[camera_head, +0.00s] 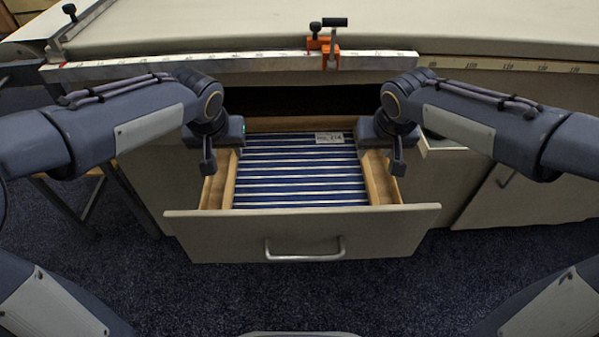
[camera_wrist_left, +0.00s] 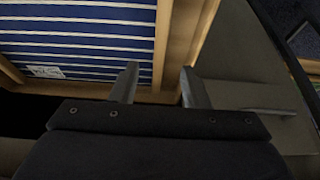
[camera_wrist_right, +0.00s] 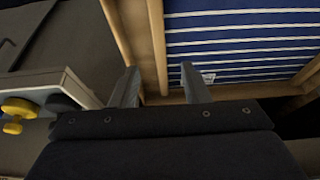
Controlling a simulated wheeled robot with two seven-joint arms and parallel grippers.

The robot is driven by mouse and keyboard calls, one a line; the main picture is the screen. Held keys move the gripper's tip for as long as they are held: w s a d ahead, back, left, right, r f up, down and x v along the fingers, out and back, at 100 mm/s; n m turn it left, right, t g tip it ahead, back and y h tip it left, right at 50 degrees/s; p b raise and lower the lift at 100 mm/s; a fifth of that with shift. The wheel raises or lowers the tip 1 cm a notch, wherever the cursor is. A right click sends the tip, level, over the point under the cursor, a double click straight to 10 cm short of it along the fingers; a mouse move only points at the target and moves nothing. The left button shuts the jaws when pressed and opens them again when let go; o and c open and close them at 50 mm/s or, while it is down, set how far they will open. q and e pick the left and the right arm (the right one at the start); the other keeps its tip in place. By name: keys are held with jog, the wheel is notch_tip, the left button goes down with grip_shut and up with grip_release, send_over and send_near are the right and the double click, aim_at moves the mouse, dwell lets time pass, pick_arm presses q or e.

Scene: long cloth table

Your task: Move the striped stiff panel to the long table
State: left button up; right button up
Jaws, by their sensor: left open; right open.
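The striped panel (camera_head: 298,180), blue with white stripes and a small white label, lies flat in an open drawer (camera_head: 300,230) under the long table (camera_head: 200,25). It also shows in the left wrist view (camera_wrist_left: 80,35) and the right wrist view (camera_wrist_right: 240,45). My left gripper (camera_head: 208,165) is open and empty above the drawer's left side wall; its fingers (camera_wrist_left: 158,85) show apart. My right gripper (camera_head: 397,162) is open and empty above the drawer's right side wall; its fingers (camera_wrist_right: 160,87) also show apart. Neither holds the panel.
A ruler strip (camera_head: 230,63) runs along the table's front edge. An orange clamp (camera_head: 325,45) sits on that edge above the drawer. The tabletop behind is mostly bare. Yellow round objects (camera_wrist_right: 17,107) show beside the drawer in the right wrist view.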

aim_at(233, 164)
pick_arm(q)
jog(key=x, duration=0.7)
jog(key=shift+w+f, duration=0.1)
jog(key=shift+f, duration=0.3)
pick_arm(e)
jog(key=x, duration=0.7)
jog(key=shift+w+f, duration=0.1)
jog(key=shift+f, duration=0.25)
pick_arm(q)
grip_shut()
pick_arm(e)
grip_shut()
pick_arm(q)
jog(key=shift+r, duration=0.1)
